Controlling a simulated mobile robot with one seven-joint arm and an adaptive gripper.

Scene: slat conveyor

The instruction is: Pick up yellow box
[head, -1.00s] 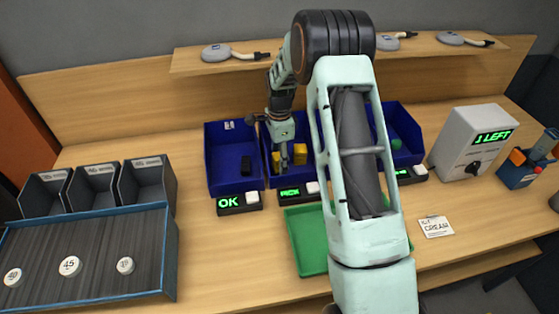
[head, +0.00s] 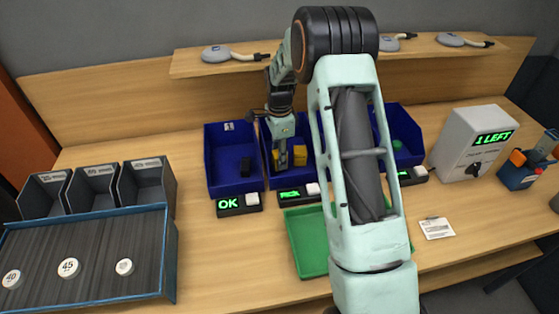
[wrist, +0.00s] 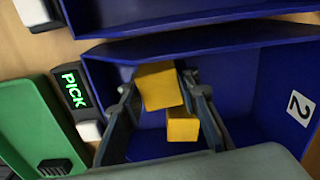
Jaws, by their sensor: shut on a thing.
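Two yellow boxes are in the middle blue bin (wrist: 250,38). In the wrist view, one yellow box (wrist: 158,86) is between the tips of my gripper (wrist: 160,90), which is shut on it. The second yellow box (wrist: 182,124) shows between the fingers, nearer the palm in the picture, partly covered by the first. In the head view, my gripper (head: 282,162) reaches down into the middle bin, with yellow box (head: 300,154) just right of it. The held box is mostly hidden there by the fingers. I cannot tell whether it is off the bin floor.
A right blue bin (head: 412,125) holds a green item (head: 397,145). A PICK display (head: 291,194) and a green tray (head: 300,240) are in front. A box reading "1 LEFT" (head: 470,150) stands right.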

